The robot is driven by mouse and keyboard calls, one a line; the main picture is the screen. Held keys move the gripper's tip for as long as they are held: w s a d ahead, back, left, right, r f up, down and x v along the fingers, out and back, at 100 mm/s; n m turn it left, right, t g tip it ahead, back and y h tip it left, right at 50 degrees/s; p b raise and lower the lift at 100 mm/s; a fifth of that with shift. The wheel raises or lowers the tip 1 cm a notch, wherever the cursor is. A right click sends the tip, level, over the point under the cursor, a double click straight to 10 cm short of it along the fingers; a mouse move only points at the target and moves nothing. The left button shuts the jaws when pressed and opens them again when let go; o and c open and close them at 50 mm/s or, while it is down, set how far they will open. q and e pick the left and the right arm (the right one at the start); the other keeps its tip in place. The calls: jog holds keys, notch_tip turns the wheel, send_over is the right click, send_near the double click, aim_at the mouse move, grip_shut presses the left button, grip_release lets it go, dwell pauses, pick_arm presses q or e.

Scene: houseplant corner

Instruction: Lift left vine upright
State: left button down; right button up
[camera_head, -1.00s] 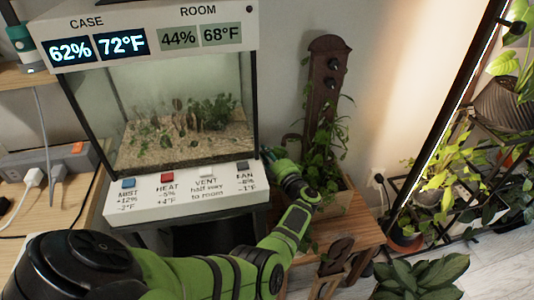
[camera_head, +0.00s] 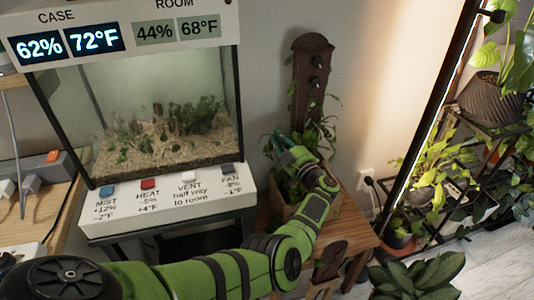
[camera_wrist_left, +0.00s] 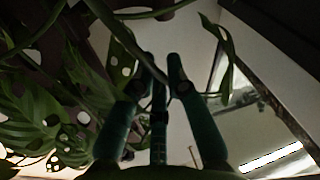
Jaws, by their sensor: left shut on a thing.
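The left vine (camera_head: 284,183) is a leafy green plant in a wooden planter on a small wooden table, in front of a dark upright board (camera_head: 311,75) with knobs. My left gripper (camera_head: 281,143) is at the left side of the foliage, below the board's top. In the left wrist view its dark green fingers (camera_wrist_left: 160,75) are close together, with a thin stem at their tips. It is shut on the vine; the exact grip point is partly hidden by leaves. Holed leaves (camera_wrist_left: 75,145) hang around the fingers. My right gripper is not in view.
A glass case (camera_head: 160,125) with a button panel (camera_head: 170,205) stands close to the left of my forearm. A plant shelf (camera_head: 465,150) with several pots stands at the right. A broad-leaved plant (camera_head: 415,275) is at the front right.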

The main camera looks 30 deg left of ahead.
pick_arm(q)
jog(key=shift+w+d+r+m+b, duration=0.15)
jog(key=shift+w+d+m+b, duration=0.35)
jog(key=shift+w+b, duration=0.25)
jog(key=shift+w+d+r+m+b, duration=0.2)
jog(key=shift+w+d+m+b, duration=0.25)
jog(key=shift+b, duration=0.15)
jog(key=shift+w+d+r+m+b, duration=0.3)
jog(key=shift+w+m+b, duration=0.1)
jog(key=shift+b, duration=0.15)
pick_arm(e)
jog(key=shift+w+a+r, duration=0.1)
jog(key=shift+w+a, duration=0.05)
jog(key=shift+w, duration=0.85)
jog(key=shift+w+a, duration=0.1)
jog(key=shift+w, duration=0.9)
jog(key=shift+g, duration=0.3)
pick_arm(q)
jog(key=c, duration=1.2)
grip_release()
jog(key=shift+f, duration=0.1)
